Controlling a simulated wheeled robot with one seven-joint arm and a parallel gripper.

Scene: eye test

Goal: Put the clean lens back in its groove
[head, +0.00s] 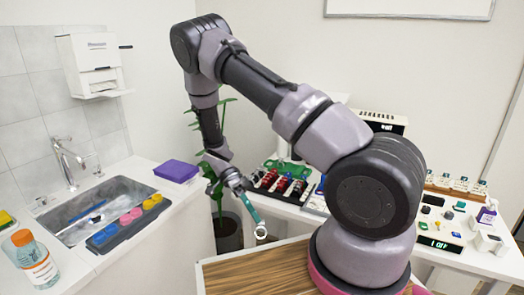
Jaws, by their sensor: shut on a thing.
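My gripper (240,187) hangs at the end of my arm, over the gap between the sink counter and the table on the right. It is shut on the lens (260,232), a small pale ring at the lower end of a teal strip that looks like its handle. The lens is held in the air, tilted down to the right. A dark lens case (262,190) with rows of red and black-handled pieces stands on the right table, behind and right of my gripper. Its grooves are too small to make out, and my arm hides part of that table.
The sink (75,222) holds a blue item; a dark tray (112,238) of coloured round pieces lies across its front. A purple box (176,170), an orange-capped bottle (36,262) and a plant pot (228,232) stand nearby. A wooden surface (245,272) in front is bare.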

